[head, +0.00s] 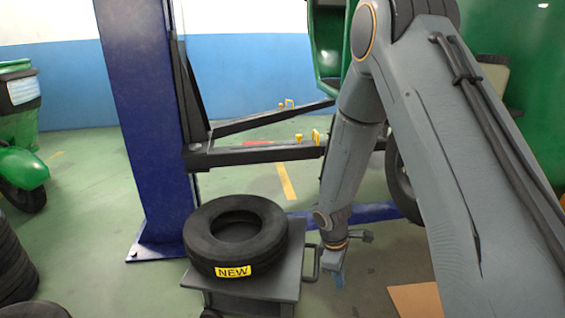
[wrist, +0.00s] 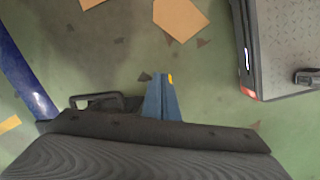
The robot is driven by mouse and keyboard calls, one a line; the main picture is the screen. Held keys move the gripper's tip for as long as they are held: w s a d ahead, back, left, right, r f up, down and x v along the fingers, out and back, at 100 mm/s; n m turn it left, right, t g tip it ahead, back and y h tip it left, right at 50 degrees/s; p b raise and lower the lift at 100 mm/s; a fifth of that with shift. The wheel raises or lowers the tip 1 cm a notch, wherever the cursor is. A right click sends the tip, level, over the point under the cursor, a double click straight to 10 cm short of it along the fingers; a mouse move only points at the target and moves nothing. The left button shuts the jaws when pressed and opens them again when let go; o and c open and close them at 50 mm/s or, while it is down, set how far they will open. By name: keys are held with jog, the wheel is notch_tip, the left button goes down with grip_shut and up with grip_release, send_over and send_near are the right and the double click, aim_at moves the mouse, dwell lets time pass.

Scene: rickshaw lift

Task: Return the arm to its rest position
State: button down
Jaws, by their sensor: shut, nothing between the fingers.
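My arm reaches down through the right half of the head view. My gripper (head: 338,280) hangs low, just right of a dark cart (head: 275,287). In the wrist view, my gripper (wrist: 163,80) shows as blue fingers, closed together and empty over the floor. A black tire (head: 235,232) with a yellow NEW label lies flat on the cart, apart from the gripper.
A blue lift post (head: 146,120) with dark lift arms (head: 255,153) stands behind the cart. A green vehicle (head: 520,75) is behind my arm at right. More dark tires (head: 15,265) are at lower left. Cardboard pieces (wrist: 181,20) lie on the floor.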

jog(key=s+a+r+m, duration=0.2)
jog(key=s+r+m, duration=0.15)
jog(key=r, duration=0.55)
jog(key=s+a+r+m, duration=0.2)
jog(key=s+r, duration=0.3)
jog(key=r, duration=0.5)
jog(key=s+a+r+m+y+p, duration=0.1)
jog(key=s+a+r+m, duration=0.1)
jog(key=s+r, duration=0.45)
jog(key=s+a+r+m+y, duration=0.2)
jog(key=s+r, duration=0.2)
jog(key=s, duration=0.5)
jog(key=d+r+m+p, duration=0.3)
jog(key=d+r+p, duration=0.7)
jog(key=p, duration=1)
jog(key=shift+s+d+r+m+h, duration=0.2)
jog(key=shift+r+m+h, duration=0.2)
jog(key=shift+r, duration=0.5)
